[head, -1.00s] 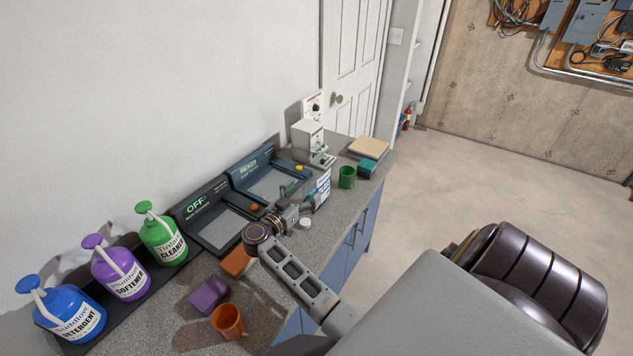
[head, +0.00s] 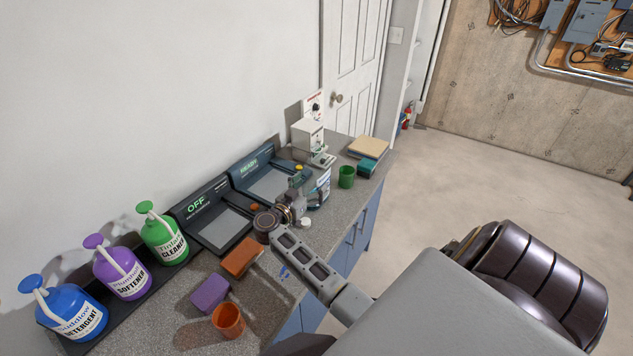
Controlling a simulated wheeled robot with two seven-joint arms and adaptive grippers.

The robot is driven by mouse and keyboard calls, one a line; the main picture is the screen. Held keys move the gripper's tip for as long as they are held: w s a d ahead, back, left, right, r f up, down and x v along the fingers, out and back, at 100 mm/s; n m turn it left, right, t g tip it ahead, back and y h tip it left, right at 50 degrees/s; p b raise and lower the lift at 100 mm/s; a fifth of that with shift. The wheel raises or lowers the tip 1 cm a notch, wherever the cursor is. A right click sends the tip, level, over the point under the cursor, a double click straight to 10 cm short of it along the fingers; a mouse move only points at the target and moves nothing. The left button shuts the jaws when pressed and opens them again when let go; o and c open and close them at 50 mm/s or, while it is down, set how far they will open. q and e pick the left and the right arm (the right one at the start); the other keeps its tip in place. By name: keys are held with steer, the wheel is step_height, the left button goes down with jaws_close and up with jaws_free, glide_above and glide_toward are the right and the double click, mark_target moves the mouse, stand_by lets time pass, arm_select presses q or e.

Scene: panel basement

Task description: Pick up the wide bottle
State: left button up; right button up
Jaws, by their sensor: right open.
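A white bottle with a blue label (head: 323,189), likely the wide bottle, stands on the grey counter (head: 262,292) below the small white machine. My right gripper (head: 309,190) is open, low over the counter at the bottle's left side. Its fingers overlap the bottle in the head view, and I cannot tell whether they touch it. The gripper hides part of the bottle. My left gripper is not in view.
Blue (head: 75,316), purple (head: 124,273) and green (head: 166,240) pump bottles stand on a dark tray at left. Two dark panels (head: 212,218), orange (head: 228,320) and green (head: 346,177) cups, and purple (head: 211,294) and orange-brown (head: 241,258) blocks also occupy the counter.

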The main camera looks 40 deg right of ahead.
steer(key=shift+x, duration=2)
steer(key=shift+w, duration=0.1)
steer(key=c, duration=1.3)
